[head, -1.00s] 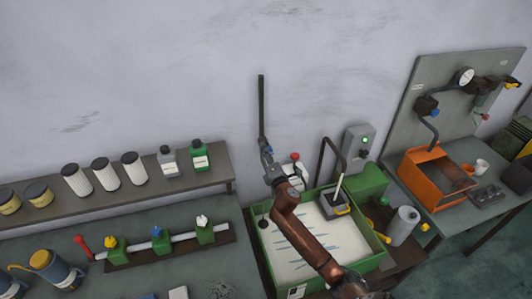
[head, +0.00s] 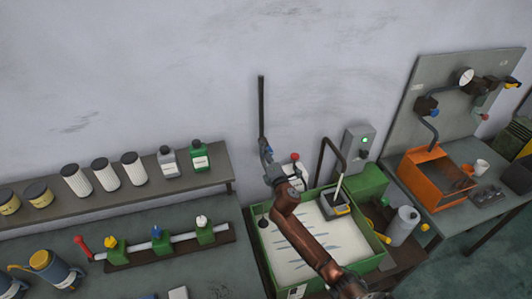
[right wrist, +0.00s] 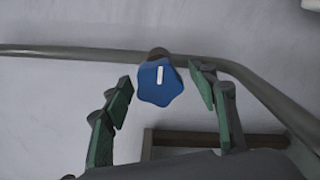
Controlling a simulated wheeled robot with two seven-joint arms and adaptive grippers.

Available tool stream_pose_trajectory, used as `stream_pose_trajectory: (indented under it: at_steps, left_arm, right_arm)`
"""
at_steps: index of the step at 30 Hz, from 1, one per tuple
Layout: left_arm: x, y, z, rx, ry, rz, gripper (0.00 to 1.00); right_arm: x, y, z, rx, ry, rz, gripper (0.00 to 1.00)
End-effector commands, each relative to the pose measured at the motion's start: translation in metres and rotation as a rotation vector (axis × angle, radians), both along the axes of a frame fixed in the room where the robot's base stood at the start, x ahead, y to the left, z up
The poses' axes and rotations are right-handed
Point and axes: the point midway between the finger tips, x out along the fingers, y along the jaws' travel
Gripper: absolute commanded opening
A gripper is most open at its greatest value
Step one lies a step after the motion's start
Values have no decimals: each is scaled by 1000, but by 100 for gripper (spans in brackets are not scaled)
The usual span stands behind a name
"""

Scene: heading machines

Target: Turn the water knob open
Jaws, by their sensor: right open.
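The blue water knob (right wrist: 160,82) is a lobed star-shaped handle with a white stripe, on a grey pipe in the right wrist view. The stripe stands nearly upright in that view. My right gripper (right wrist: 162,92) is open, with its green-padded fingers to either side of the knob and gaps visible between them and it. In the head view the knob shows as a small blue spot (head: 268,151) on the pipe, and my right gripper (head: 270,163) is beside it. My left gripper is not in view.
Below my right arm is a green-rimmed tray (head: 266,262) of pale liquid. A shelf (head: 110,193) with bottles and filters is on the left. An orange bin (head: 420,172) stands farther right.

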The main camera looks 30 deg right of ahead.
Motion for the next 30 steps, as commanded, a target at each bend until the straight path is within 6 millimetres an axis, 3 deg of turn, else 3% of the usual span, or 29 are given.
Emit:
stream_pose_trajectory:
  at_steps: [8, 21, 30]
  left_arm:
    - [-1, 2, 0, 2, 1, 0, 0]
    - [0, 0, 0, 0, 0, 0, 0]
    - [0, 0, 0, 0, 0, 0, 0]
  right_arm:
    - [-15, 3, -1, -2, 2, 1, 53]
    - [-98, 24, -1, 1, 1, 1, 53]
    - [-117, 28, 0, 0, 0, 0, 53]
